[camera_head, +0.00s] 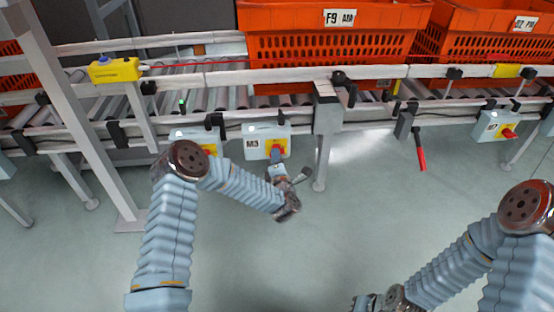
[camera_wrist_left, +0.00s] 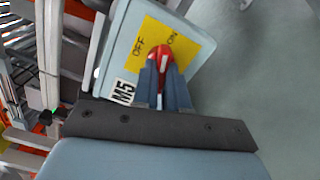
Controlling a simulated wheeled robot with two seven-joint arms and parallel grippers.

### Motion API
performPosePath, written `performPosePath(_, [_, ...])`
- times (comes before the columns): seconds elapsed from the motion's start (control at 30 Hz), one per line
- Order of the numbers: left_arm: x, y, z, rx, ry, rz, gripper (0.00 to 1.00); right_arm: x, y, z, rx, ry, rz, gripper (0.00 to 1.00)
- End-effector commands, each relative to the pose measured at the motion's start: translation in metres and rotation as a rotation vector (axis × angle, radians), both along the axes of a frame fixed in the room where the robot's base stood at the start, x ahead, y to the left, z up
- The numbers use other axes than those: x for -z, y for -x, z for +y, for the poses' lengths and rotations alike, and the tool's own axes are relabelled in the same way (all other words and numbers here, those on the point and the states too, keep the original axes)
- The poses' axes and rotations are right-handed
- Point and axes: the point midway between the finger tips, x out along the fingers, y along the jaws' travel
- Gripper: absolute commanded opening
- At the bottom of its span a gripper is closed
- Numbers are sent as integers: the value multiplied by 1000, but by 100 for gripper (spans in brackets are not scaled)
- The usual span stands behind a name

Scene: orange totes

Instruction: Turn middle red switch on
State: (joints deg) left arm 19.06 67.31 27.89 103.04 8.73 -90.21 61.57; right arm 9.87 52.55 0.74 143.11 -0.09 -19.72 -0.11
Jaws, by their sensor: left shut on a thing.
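The middle switch box (camera_head: 252,146), pale blue-grey, hangs below the conveyor rail. In the left wrist view its yellow plate (camera_wrist_left: 188,48) carries the words OFF and ON, and a label reads M5. The red switch knob (camera_wrist_left: 160,52) sits between my two left fingers, with OFF on its left and ON to its upper right. My left gripper (camera_wrist_left: 162,82) is shut on this knob. In the head view, the left gripper (camera_head: 276,164) reaches up to the box from below and partly hides the knob. My right gripper (camera_head: 366,302) is at the bottom edge, its fingers unclear.
Another switch box (camera_head: 196,136) hangs to the left, partly behind my left arm, and one (camera_head: 494,126) hangs far right. A red-handled lever (camera_head: 420,150) hangs between. Orange totes (camera_head: 330,50) stand on the conveyor (camera_head: 205,96). The floor in front is clear.

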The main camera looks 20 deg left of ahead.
Motion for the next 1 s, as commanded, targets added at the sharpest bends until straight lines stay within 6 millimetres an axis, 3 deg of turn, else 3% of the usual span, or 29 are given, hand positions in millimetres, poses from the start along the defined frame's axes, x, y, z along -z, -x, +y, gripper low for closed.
performPosePath(0.5, [-5, -3, -1, 3, -267, 97, 0, 10, -1, 0, 2, 0, -2, 0])
performPosePath(1.0, [-5, -3, -1, 3, -301, 112, 0, 11, -1, 0, 2, 0, -2, 0])
